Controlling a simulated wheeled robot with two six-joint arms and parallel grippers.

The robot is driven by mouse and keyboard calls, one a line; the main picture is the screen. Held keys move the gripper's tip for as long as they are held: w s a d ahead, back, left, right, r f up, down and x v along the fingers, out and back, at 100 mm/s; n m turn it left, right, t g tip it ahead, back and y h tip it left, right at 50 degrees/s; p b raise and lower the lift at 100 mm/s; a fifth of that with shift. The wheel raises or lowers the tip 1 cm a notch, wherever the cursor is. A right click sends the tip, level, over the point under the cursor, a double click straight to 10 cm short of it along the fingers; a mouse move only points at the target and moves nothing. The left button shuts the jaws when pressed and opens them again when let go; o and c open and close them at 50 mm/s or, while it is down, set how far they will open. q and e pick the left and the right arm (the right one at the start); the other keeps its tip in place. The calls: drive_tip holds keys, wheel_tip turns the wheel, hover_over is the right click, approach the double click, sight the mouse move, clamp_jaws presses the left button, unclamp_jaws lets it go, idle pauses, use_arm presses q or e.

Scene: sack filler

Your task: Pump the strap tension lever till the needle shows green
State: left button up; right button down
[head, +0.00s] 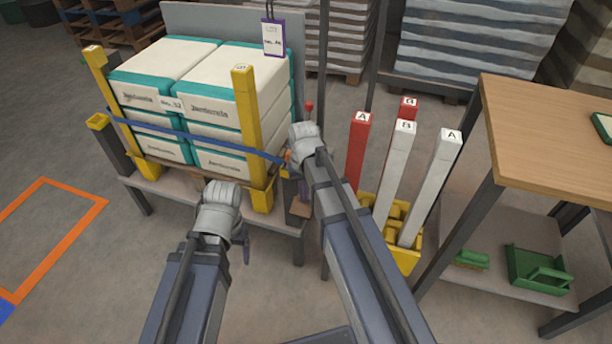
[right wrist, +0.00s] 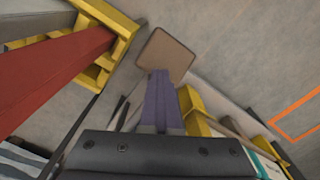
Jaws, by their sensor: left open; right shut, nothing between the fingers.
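A blue strap (head: 200,137) runs across the front of the stacked sacks (head: 180,105) to the front right yellow post. A red knob (head: 309,106) on a thin dark stem rises just behind my right wrist; I cannot tell for sure if it is the tension lever. My right gripper (head: 303,192) points down by the rack's right end, above a small brown plate (right wrist: 168,55). Its purple fingers (right wrist: 160,98) are shut and empty. My left gripper (head: 246,250) is open, pointing down in front of the rack. I see no gauge or needle; my right arm hides part of that corner.
A yellow holder (head: 405,258) with red and white lettered posts stands right of my right arm. A wooden table (head: 550,130) is further right. Floor at the left, with an orange outline (head: 75,237), is clear.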

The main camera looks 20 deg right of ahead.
wheel_tip(320, 180, up, 9)
drive_tip(key=p, duration=0.8)
drive_tip(key=shift+f, duration=0.2)
drive_tip(key=s+a+r+n+p, duration=0.1)
drive_tip(key=s+a+r+p, duration=0.2)
drive_tip(key=r+p, duration=0.3)
drive_tip(key=s+a+r+n+p, duration=0.2)
drive_tip(key=s+a+r+p, duration=0.2)
drive_tip(key=s+r+p, duration=0.2)
drive_tip(key=s+a+r+n+h+p, duration=0.1)
drive_tip(key=s+a+r+p, duration=0.2)
drive_tip(key=s+r+p, duration=0.2)
wheel_tip(320, 180, up, 3)
drive_tip(key=p, duration=0.2)
drive_tip(key=shift+s+a+n+p, duration=0.2)
drive_tip(key=shift+a+n+p, duration=0.05)
drive_tip(key=shift+n+p, duration=0.1)
drive_tip(key=shift+f, duration=0.1)
idle(0.6)
